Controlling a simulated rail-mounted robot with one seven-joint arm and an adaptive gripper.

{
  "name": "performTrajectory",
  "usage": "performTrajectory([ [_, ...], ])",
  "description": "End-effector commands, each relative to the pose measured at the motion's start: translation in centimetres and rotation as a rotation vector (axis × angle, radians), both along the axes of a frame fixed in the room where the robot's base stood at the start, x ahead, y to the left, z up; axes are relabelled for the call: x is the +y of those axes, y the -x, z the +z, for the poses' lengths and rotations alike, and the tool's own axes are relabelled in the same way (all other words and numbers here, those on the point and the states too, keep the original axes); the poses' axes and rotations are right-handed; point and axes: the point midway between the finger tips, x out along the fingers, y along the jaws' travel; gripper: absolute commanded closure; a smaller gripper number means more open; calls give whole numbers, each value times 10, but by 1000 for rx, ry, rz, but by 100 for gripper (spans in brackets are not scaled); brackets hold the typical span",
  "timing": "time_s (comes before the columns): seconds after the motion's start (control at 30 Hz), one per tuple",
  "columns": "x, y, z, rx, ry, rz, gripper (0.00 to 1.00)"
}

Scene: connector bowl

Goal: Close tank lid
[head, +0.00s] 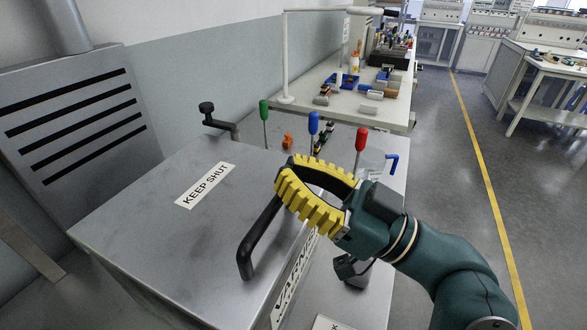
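The tank (150,285) is a grey metal box in the left foreground, with a partly covered "VARN..." label on its front. Its flat lid (150,215) bears a "KEEP SHUT" label and looks down or nearly down; I cannot tell whether a small gap remains. A black bar handle (258,237) stands at the lid's front edge. My gripper (282,177), with yellow ribbed fingers, reaches in from the right. Its fingertips are at the far part of the handle and hide it. The fingers bow apart in the middle, and whether they clamp the bar is unclear.
Behind the tank stand green (264,110), blue (314,123) and red (362,139) knobbed levers and a black crank (207,108). A workbench (300,88) with small parts stands beyond. A slotted metal panel (75,125) is at left. Open floor (450,170) lies at right.

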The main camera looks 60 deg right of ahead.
Motion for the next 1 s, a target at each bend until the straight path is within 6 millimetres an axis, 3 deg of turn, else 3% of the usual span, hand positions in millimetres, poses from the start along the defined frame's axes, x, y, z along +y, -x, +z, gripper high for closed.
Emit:
performTrajectory([
  [0.03, 1, 0, -12, 0, 1, 2, 100],
  [0.2, 2, 1, -23, 0, 1, 6, 100],
  [0.77, 1, -1, -33, 11, -7, 8, 100],
  [0.87, 0, -1, -30, 12, -7, 8, 100],
  [1.0, 2, 1, -6, 6, -1, 9, 100],
])
